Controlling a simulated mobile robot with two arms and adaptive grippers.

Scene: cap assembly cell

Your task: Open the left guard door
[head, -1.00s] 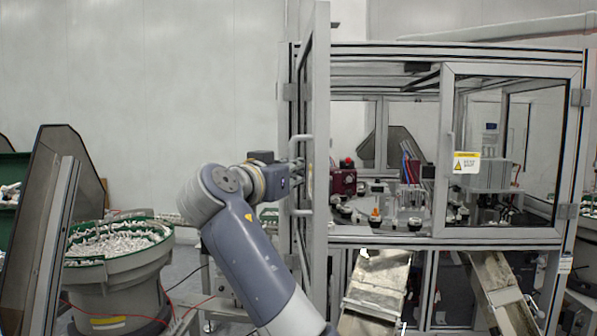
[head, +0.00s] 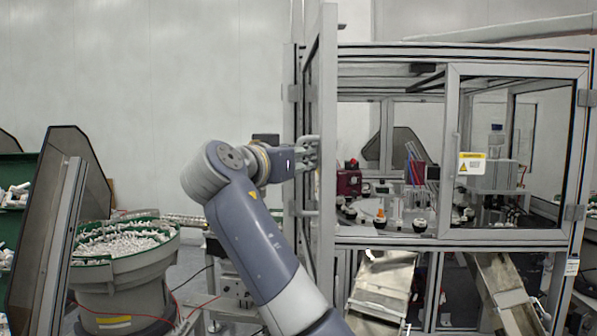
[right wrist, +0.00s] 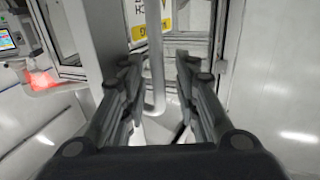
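The left guard door (head: 327,120) stands swung out from the cabinet frame, seen almost edge-on in the head view. Its vertical bar handle (head: 314,190) is on the face toward the left. My right gripper (head: 310,153) is at the upper part of that handle, its arm rising from the bottom and bending right. In the right wrist view the handle (right wrist: 155,60) stands between the two fingers of the gripper (right wrist: 160,70), with gaps on both sides. The fingers are apart. A yellow label (right wrist: 150,18) shows behind the handle. My left gripper is not in view.
The right guard door (head: 550,150) is shut and has a yellow label (head: 471,163). A green-rimmed feeder bowl (head: 125,282) with white parts and a dark slanted panel (head: 38,230) stand at left. Metal chutes (head: 383,283) lie below the cabinet. The wall area above my arm is clear.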

